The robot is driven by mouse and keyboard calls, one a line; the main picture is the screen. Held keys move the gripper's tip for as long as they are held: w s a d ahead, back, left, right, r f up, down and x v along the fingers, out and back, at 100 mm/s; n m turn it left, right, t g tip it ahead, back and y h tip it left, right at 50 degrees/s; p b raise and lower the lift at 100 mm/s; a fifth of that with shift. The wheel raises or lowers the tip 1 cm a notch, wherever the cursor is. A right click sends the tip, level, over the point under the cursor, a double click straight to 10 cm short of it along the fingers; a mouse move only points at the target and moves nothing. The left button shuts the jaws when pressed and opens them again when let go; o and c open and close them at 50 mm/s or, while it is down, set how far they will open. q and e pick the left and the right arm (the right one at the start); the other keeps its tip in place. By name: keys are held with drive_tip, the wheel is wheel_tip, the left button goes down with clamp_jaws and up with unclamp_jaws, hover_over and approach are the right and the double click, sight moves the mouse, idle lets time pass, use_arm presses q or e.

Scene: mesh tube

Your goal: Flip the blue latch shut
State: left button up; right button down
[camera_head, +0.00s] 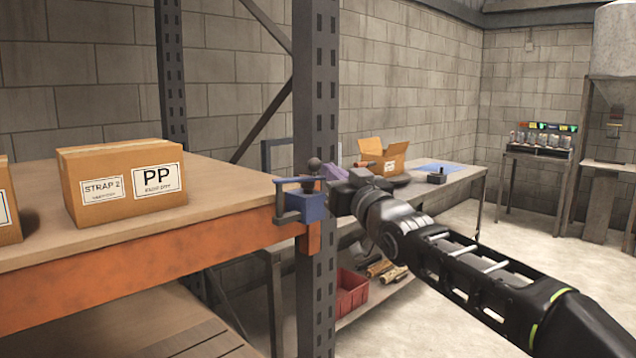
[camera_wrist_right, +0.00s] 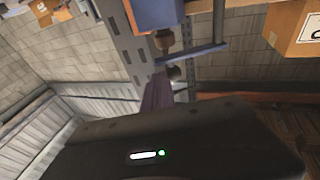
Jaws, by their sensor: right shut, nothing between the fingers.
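The blue latch (camera_head: 305,205) is fixed to the rack's grey upright, at the end of the orange beam. Its blue-grey lever bar (camera_head: 290,181) lies roughly level above the block, with a dark round knob (camera_head: 314,164) on top. The wrist view shows the blue block (camera_wrist_right: 160,14), the bar (camera_wrist_right: 205,52) and dark knobs (camera_wrist_right: 163,40) close ahead. My right gripper (camera_head: 336,176) is just right of the latch, shut and empty; its purple tip shows in the wrist view (camera_wrist_right: 158,93). Whether it touches the latch cannot be told. My left gripper is out of view.
A taped box (camera_head: 125,182) stands on the rack shelf (camera_head: 225,190) at left. The perforated upright (camera_head: 316,90) stands beside the gripper. Behind, a table holds an open box (camera_head: 385,157), with a red bin (camera_head: 352,290) below.

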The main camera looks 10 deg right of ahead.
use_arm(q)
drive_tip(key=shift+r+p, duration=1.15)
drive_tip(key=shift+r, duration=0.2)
use_arm(e)
drive_tip(key=shift+w+d, duration=0.1)
drive_tip(key=shift+w, duration=2.15)
